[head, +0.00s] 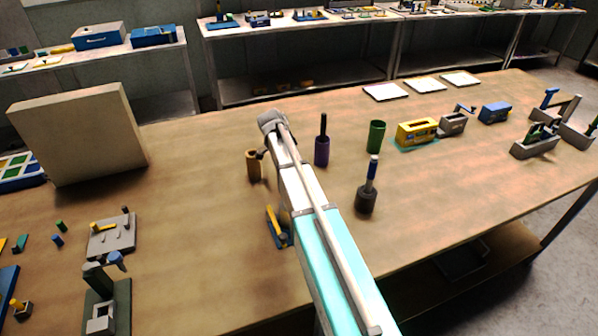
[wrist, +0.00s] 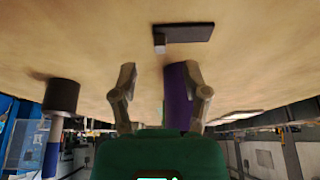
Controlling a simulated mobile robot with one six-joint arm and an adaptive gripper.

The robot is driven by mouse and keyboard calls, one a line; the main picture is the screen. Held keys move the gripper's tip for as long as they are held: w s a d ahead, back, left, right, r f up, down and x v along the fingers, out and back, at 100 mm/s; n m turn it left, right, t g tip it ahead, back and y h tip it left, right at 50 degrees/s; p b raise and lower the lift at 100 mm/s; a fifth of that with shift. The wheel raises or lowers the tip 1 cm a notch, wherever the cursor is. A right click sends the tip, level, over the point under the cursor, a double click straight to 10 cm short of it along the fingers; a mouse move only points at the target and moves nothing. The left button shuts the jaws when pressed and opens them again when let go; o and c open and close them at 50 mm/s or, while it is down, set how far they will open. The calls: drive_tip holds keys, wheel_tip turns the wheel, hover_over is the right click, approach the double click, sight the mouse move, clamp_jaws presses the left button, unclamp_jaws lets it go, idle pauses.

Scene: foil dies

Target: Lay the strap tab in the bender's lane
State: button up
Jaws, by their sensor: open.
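I cannot tell for sure which piece is the strap tab; a thin teal strip (head: 22,243) lies at the left edge. A grey fixture (head: 112,236) with a yellow bar and a dark post stands at the left front and may be the bender. Its lane is too small to make out. The gripper is well away from both, up and to the right.
A green-grey fixture (head: 105,305) and large beige block (head: 82,135) are left.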

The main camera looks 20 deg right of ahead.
idle(0.3)
drive_tip(key=shift+b+x, duration=2.35)
drive_tip(key=shift+x, duration=0.25)
drive_tip(key=shift+d, duration=0.2)
drive_tip(key=shift+r, duration=0.1)
clamp_jaws()
